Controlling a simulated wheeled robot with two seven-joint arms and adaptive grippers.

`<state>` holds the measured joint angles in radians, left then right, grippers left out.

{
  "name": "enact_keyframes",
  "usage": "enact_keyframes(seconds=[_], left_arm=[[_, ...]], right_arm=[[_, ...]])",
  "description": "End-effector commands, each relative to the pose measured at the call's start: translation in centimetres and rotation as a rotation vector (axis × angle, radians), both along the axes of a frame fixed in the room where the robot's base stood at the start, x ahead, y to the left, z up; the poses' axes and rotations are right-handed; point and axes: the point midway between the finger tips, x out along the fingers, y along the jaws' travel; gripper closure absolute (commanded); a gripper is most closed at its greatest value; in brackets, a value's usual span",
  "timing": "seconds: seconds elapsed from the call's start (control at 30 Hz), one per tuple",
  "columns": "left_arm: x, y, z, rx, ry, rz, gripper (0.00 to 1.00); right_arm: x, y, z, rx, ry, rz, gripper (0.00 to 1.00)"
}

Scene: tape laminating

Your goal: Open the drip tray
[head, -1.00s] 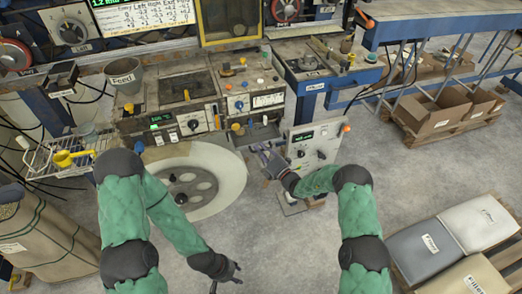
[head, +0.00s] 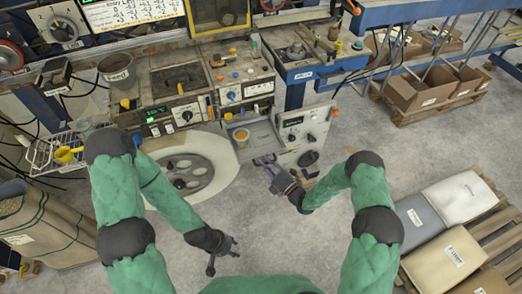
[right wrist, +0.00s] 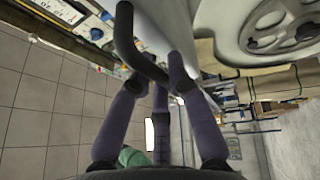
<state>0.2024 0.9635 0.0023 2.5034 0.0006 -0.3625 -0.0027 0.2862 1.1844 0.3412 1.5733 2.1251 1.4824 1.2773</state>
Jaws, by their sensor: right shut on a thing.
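The drip tray (head: 262,140) is a grey, shallow drawer below the control panels. It stands pulled out towards me, with its floor in view. My right gripper (head: 266,160) is at the tray's front edge. In the right wrist view, a dark curved bar handle (right wrist: 126,35) runs between the purple fingers of my right gripper (right wrist: 157,80), which are shut on it. My left gripper (head: 222,256) hangs low over the floor, with its fingers apart and empty.
An orange-topped cup (head: 241,134) is at the tray's left side. A round white basin (head: 222,158) is left of the tray, and a grey control box (head: 304,130) is right of it. The floor in front is open. Sacks (head: 428,222) lie on a pallet at right.

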Motion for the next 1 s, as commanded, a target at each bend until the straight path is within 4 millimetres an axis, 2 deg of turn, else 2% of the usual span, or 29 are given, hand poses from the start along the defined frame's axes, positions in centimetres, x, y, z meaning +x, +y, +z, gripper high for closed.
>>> enact_keyframes(seconds=[0.3, 0.33, 0.4, 0.43, 0.8, 1.0], left_arm=[[0.0, 0.0, 0.0, 0.0, 0.0, 0.0, 0.6], [0.0, 0.0, 0.0, 0.0, 0.0, 0.0, 0.6], [0.0, 0.0, 0.0, 0.0, 0.001, 0.0, 0.6], [0.0, 0.0, 0.0, 0.0, 0.001, 0.0, 0.6], [0.0, 0.0, 0.0, 0.0, 0.0, 0.0, 0.6], [0.0, 0.0, 0.0, 0.0, 0.0, 0.0, 0.6]], right_arm=[[-0.2, -0.2, -0.1, 0.0, 0.001, -0.006, 1.0], [-0.2, -0.2, -0.1, 0.0, 0.001, -0.006, 0.79], [-0.2, -0.2, -0.1, 0.0, 0.001, -0.006, 0.59], [-0.2, -0.2, -0.1, 0.0, 0.001, -0.005, 0.56], [-0.4, -0.3, -0.1, 0.001, 0.0, -0.004, 0.56], [-2.2, -2.0, -0.5, 0.001, 0.003, -0.005, 0.56]])
